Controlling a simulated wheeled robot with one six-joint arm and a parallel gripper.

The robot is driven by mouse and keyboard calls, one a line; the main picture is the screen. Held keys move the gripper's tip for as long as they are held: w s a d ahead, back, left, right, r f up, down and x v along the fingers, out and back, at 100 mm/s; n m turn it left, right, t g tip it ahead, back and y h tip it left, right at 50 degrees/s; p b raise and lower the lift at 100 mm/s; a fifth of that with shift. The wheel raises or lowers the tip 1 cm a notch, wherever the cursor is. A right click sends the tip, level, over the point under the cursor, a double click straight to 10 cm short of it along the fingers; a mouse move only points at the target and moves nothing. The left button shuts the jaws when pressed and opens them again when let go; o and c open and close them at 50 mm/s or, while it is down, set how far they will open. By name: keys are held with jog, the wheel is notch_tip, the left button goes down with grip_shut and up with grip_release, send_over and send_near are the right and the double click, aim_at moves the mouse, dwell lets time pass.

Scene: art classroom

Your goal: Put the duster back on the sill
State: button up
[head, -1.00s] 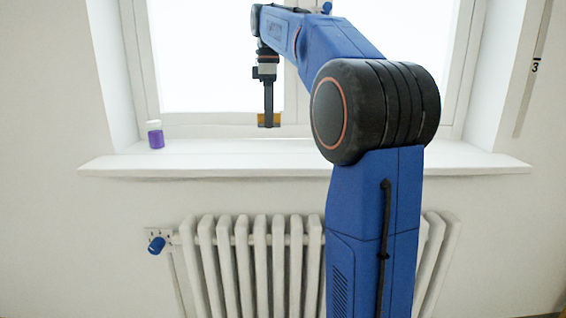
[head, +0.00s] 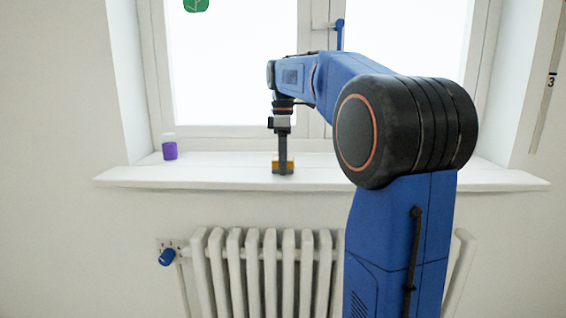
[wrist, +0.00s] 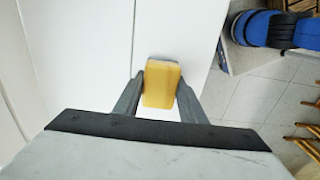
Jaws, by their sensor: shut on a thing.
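The duster (wrist: 161,84) is a yellow-orange block between the two fingers of my gripper (wrist: 160,92) in the wrist view. In the head view the duster (head: 291,166) shows on both sides of my gripper (head: 283,168), at the height of the white sill (head: 225,173). My gripper points straight down and is shut on the duster. I cannot tell whether the duster's underside touches the sill, as the finger hides part of it.
A purple jar with a pale lid (head: 170,151) stands on the sill to the left. The sill between the jar and my gripper is clear. A white radiator (head: 262,270) with a blue valve knob (head: 167,257) is below. The window (head: 235,70) rises behind.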

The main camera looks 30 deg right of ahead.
jog(key=o, duration=1.2)
jog(key=shift+f, duration=0.1)
notch_tip(320, 180, up, 12)
jog(key=s+a+f+m+t, duration=0.1)
jog(key=s+a+f+m, duration=0.2)
jog(key=s+a+f, duration=0.35)
jog(key=s+a+f+m+t, duration=0.1)
jog(key=s+a+f+m, duration=0.25)
jog(key=s+f, duration=0.45)
jog(key=s+a+f+m+t, duration=0.1)
jog(key=s+a+f+m, duration=0.1)
jog(key=s+f, duration=0.6)
jog(key=s+a+f+m+t, duration=0.1)
jog(key=s+a+f+m, duration=0.1)
jog(key=s+f, duration=0.5)
notch_tip(320, 180, down, 4)
jog(key=shift+s+a+f+m+t, duration=0.2)
jog(key=shift+s+a+m+t, duration=0.2)
jog(key=shift+a, duration=0.5)
